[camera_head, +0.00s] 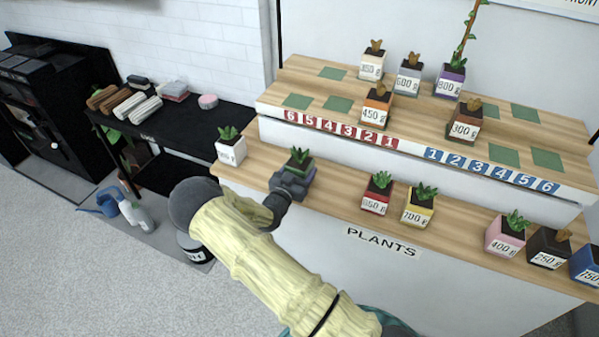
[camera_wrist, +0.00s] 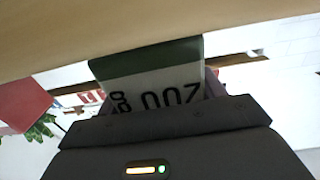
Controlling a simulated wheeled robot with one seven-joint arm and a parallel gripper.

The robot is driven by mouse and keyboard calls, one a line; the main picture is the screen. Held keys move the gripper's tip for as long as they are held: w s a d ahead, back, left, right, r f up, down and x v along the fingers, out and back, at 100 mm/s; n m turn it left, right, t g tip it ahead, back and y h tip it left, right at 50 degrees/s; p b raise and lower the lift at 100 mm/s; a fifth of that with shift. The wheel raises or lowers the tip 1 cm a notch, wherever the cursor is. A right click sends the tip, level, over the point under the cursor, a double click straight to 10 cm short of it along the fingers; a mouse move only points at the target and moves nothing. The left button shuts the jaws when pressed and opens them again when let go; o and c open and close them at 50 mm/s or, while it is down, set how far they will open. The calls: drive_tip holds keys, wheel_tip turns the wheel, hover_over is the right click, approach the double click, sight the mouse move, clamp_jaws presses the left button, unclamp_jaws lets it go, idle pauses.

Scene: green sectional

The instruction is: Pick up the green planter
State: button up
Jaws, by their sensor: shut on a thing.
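The green planter (camera_head: 301,163) holds a small succulent and stands at the lower wooden shelf, left of its middle. My gripper (camera_head: 292,182) reaches it from the front and is shut on it, hiding most of its front in the head view. In the wrist view the planter (camera_wrist: 150,58) shows a green band and a white label with dark digits, close against my gripper (camera_wrist: 160,110). I cannot tell whether its base touches the shelf.
A white planter (camera_head: 231,150) stands to the left on the lower shelf (camera_head: 340,193). A red planter (camera_head: 377,196) and a yellow planter (camera_head: 419,208) stand to the right. The upper step (camera_head: 410,118) rises behind with several more planters. A black table (camera_head: 180,125) is at the left.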

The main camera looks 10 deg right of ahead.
wheel_tip(320, 180, up, 9)
drive_tip(key=shift+r, duration=0.15)
idle(0.4)
drive_tip(key=shift+s+d, duration=0.1)
